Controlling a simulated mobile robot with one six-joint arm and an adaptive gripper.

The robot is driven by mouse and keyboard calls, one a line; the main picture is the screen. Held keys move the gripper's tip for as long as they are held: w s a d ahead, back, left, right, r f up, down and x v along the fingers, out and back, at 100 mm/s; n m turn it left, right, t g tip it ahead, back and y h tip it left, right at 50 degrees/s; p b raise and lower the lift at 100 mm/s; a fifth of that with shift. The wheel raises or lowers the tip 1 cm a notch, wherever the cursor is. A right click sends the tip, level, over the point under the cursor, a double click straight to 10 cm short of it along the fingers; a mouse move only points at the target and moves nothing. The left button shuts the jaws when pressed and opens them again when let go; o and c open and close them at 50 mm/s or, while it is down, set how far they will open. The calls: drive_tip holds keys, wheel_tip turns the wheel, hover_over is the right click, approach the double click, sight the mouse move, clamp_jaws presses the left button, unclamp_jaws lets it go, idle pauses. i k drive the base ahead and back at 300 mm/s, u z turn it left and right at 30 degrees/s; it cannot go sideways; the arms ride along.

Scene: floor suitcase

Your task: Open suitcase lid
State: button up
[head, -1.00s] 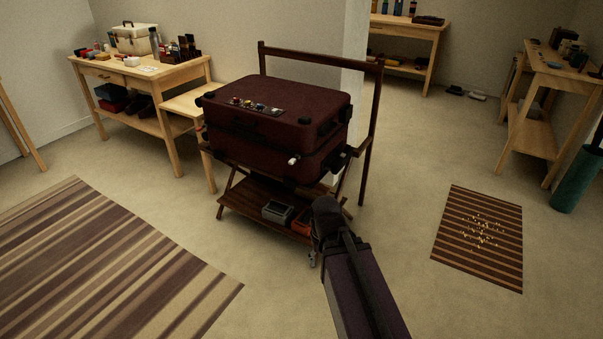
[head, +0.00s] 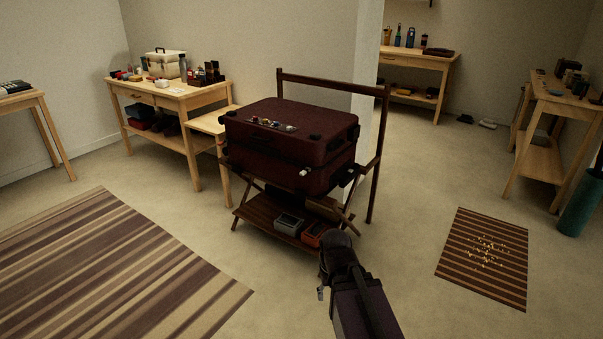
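The dark maroon suitcase (head: 283,143) lies flat on a dark wooden luggage rack (head: 376,175) in the middle of the head view. Its lid (head: 310,122) is closed, and a seam runs around the side below it. Small items (head: 272,124) lie on top of the lid near its front edge. My gripper (head: 321,290) hangs low at the end of my dark arm, in front of and to the right of the rack, clear of the suitcase. It is small and partly hidden by my arm, so its fingers cannot be made out.
The rack's lower shelf (head: 262,212) holds a grey box (head: 289,223) and an orange box (head: 315,234). A cluttered wooden table (head: 190,98) stands behind left. A striped rug (head: 120,265) lies left, a small mat (head: 485,255) right. Floor around the rack is open.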

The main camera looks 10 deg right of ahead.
sight(318, 134)
drive_tip(key=z, duration=0.25)
drive_tip(key=i, duration=0.9)
drive_tip(key=u, duration=0.3)
